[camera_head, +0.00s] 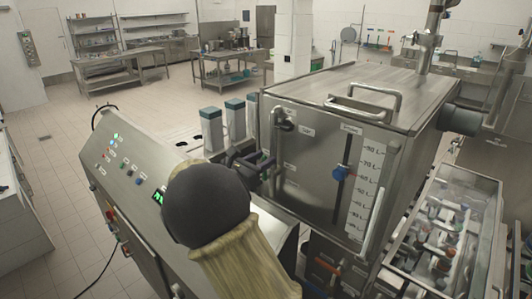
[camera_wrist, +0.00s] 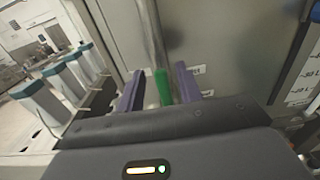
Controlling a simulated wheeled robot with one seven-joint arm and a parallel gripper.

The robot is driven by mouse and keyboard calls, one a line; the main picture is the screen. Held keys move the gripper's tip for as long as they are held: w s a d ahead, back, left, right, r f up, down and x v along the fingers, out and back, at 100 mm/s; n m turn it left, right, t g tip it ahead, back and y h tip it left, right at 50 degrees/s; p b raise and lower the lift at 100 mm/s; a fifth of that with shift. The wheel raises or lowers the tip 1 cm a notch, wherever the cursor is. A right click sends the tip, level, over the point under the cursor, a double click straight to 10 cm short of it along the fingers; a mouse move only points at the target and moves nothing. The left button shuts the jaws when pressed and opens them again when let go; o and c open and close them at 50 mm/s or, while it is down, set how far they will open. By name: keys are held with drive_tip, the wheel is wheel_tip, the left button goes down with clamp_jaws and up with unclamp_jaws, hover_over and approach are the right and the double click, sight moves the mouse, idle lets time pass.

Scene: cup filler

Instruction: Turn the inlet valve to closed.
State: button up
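In the wrist view a green handle (camera_wrist: 164,88), which looks like the inlet valve's lever, stands upright at the foot of a vertical metal pipe (camera_wrist: 153,35) on the tank's face. My gripper (camera_wrist: 159,86) has its two purple fingers apart, one on each side of the handle, with a gap visible on both sides. Whether the fingers reach fully around it in depth I cannot tell. In the head view my gripper (camera_head: 262,162) is by the lower pipe on the steel tank (camera_head: 310,165). The handle is hidden there behind my arm and gripper.
A sloped control panel (camera_head: 125,160) with lit buttons stands at left. Several teal-topped dispensers (camera_head: 211,128) stand behind my gripper. A blue slider (camera_head: 341,174) sits by the level scale (camera_head: 365,180) on the tank. A clear-covered unit (camera_head: 450,230) is at right.

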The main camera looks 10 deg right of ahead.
drive_tip(key=shift+w+d, duration=0.3)
drive_tip(key=shift+d, duration=0.2)
drive_tip(key=shift+c, duration=0.2)
